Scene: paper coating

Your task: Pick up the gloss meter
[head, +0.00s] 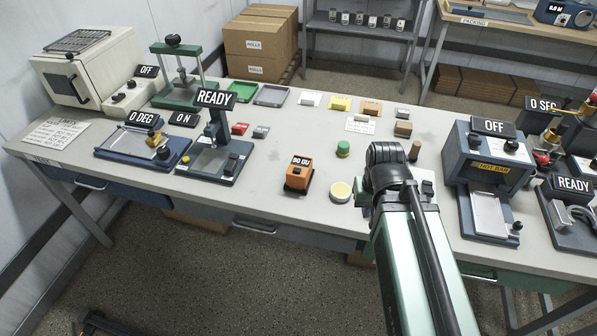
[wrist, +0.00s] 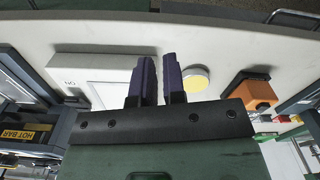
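The gloss meter (head: 298,173) is a small orange block with a dark base and a "90 GU" label. It stands upright on the table, left of my arm in the head view. In the wrist view the gloss meter (wrist: 258,92) is at the right, apart from my fingers. My gripper (wrist: 158,80) shows two dark purple fingers with a narrow empty gap between them. They are over the table between a pale flat item and a yellow-topped round container. In the head view my arm hides the fingers.
The yellow-topped round container (head: 340,191) stands between the gloss meter and my arm. A pale flat item (wrist: 95,68) is left of my fingers. A press stand (head: 215,160) is left of the meter, and the hot bar unit (head: 487,165) is at right. The table before the meter is clear.

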